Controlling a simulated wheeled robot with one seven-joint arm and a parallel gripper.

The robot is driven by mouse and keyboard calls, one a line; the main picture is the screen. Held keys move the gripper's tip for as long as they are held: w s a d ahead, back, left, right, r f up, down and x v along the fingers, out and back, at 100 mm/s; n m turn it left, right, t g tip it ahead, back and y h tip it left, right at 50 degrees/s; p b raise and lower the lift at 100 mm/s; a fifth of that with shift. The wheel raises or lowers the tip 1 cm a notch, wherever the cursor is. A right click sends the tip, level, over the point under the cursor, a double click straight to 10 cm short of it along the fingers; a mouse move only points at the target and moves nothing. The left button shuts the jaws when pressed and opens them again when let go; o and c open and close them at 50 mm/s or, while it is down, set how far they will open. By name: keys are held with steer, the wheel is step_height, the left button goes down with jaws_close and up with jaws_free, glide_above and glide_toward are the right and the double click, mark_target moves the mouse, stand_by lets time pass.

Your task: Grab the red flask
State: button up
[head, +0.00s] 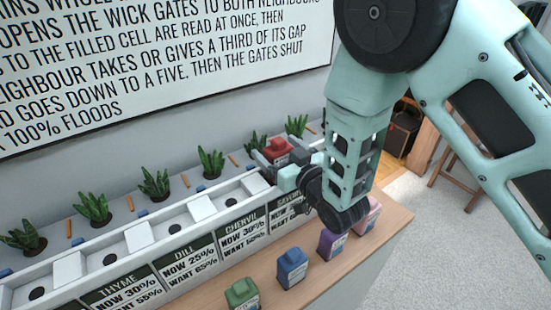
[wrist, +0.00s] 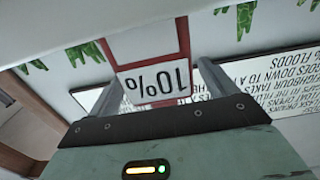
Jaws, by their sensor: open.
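The red flask (head: 279,150) stands at the far right part of the white planter row in the head view, partly hidden by my gripper. In the wrist view the red flask (wrist: 185,40) shows red edges around a white label reading 10%, upside down. My gripper (head: 280,162) is at the flask, with its fingers open. In the wrist view, one finger of my gripper (wrist: 160,82) is on each side of the label, and the flask is between them. I cannot tell whether either finger touches it.
A green flask (head: 242,293), blue flask (head: 291,267), purple flask (head: 331,243) and pink flask (head: 369,214) stand along the wooden counter (head: 345,268). The white planter (head: 170,228) holds several cells with herb signs in front. Potted plants (head: 211,163) line the back, below a wall sign (head: 150,50).

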steer(key=c, duration=1.2)
steer(key=shift+r, duration=0.1)
